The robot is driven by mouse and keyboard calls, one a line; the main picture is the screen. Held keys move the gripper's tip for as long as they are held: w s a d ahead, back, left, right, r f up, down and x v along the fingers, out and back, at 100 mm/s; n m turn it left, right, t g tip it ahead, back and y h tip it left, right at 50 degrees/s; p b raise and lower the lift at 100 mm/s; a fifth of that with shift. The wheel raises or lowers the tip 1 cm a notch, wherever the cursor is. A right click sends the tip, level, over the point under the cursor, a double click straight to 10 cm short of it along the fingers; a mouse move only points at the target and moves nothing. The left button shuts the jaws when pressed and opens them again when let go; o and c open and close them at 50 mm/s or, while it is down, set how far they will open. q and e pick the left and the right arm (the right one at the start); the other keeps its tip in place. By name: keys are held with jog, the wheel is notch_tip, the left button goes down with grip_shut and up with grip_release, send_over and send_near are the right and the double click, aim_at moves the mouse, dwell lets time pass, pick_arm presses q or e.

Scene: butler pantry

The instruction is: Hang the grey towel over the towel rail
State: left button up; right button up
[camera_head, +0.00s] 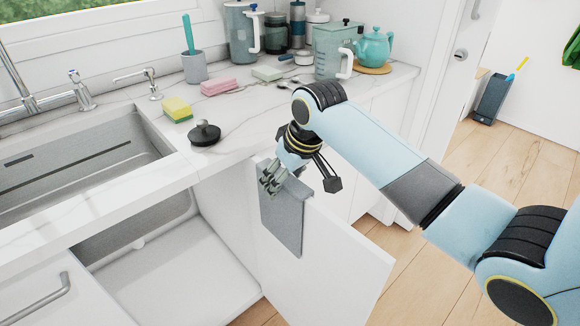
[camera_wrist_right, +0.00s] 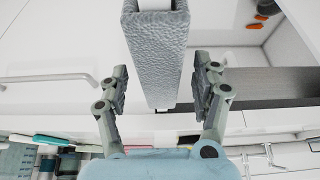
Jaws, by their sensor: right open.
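The grey towel (camera_head: 283,222) hangs down flat against the open white cabinet door (camera_head: 325,262), near the door's top edge. In the right wrist view the towel (camera_wrist_right: 157,55) is a folded, textured grey band running over a narrow support. My right gripper (camera_head: 272,180) is at the towel's upper end. In the wrist view its open fingers (camera_wrist_right: 160,88) stand one on each side of the towel, with a small gap on both sides. The towel rail cannot be made out clearly; the towel and gripper cover that spot. My left gripper is not in view.
A sink (camera_head: 85,165) is at left, with a black stopper (camera_head: 205,133), a yellow sponge (camera_head: 177,108) and a pink cloth (camera_head: 218,86) on the counter. Pitchers and a teal teapot (camera_head: 374,47) stand at the back. The floor (camera_head: 430,265) right of the door is clear.

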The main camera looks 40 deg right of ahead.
jog(key=shift+w+f, duration=0.25)
jog(key=shift+f, duration=0.4)
jog(key=c, duration=0.4)
jog(key=shift+r, duration=0.1)
jog(key=c, duration=0.9)
pick_arm(q)
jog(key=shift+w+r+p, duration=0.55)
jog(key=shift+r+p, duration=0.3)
jog(key=shift+p, duration=0.05)
pick_arm(e)
jog(key=shift+r, duration=0.5)
